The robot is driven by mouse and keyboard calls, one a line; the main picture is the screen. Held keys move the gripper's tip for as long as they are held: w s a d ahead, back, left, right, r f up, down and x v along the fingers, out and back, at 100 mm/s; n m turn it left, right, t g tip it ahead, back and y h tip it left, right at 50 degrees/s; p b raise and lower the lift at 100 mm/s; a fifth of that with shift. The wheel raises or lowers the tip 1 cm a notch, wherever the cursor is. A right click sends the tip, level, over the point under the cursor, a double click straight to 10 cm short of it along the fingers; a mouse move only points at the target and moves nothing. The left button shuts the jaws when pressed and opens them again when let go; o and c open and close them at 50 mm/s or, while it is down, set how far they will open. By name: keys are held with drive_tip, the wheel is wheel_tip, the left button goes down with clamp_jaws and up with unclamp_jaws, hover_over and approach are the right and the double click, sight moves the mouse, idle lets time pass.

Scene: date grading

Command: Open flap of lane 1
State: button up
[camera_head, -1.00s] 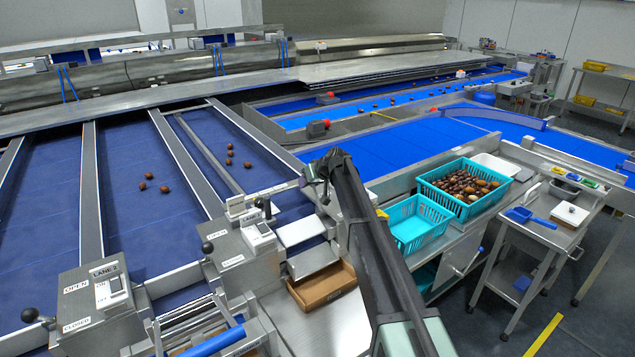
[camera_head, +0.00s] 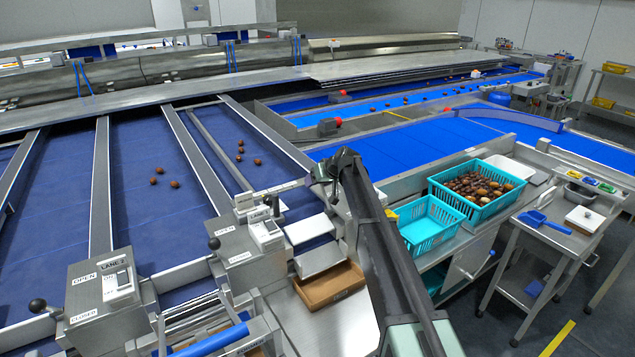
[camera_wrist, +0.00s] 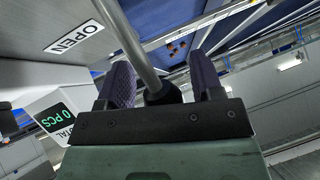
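In the wrist view, my gripper (camera_wrist: 162,85) has two purple-padded fingers, apart. A dark round knob (camera_wrist: 162,93) at the end of a metal lever rod (camera_wrist: 135,45) lies between them. A gap shows beside the knob, so the fingers look open around it. The OPEN label (camera_wrist: 74,39) is on the panel to the left of the rod. I cannot make out the lane 1 flap.
A counter display (camera_wrist: 52,116) reads 0 PCS in the wrist view. A black lever knob (camera_head: 38,305) stands left of the LANE 2 box. A brown tray (camera_head: 330,287) and teal crates (camera_head: 428,222) lie right of the boxes. Several dates (camera_head: 165,182) rest on the blue lanes.

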drive_tip(key=p+v, duration=0.7)
drive_tip(key=v, duration=0.3)
drive_tip(key=shift+s+d+r+p, duration=0.2)
drive_tip(key=shift+r+p, duration=0.1)
drive_tip(key=shift+p, duration=0.1)
drive_tip(key=s+d+f+m+g+h+b, duration=0.1)
drive_tip(key=s+f, duration=0.3)
drive_tip(key=s, duration=1.1)
drive_tip(key=s+d+f+m+g+h+b, duration=0.2)
drive_tip(key=s+d+f+g+h+b, duration=0.1)
drive_tip(key=s, duration=1.2)
drive_tip(key=s+d+f+m+g+h+b, duration=0.1)
drive_tip(key=s+f+b, duration=0.3)
drive_tip(key=s, duration=1.1)
wheel_tip(320, 180, down, 2)
drive_tip(key=shift+d+f+g+h, duration=0.15)
drive_tip(key=shift+d+g+h, duration=0.45)
drive_tip(key=shift+d, duration=0.15)
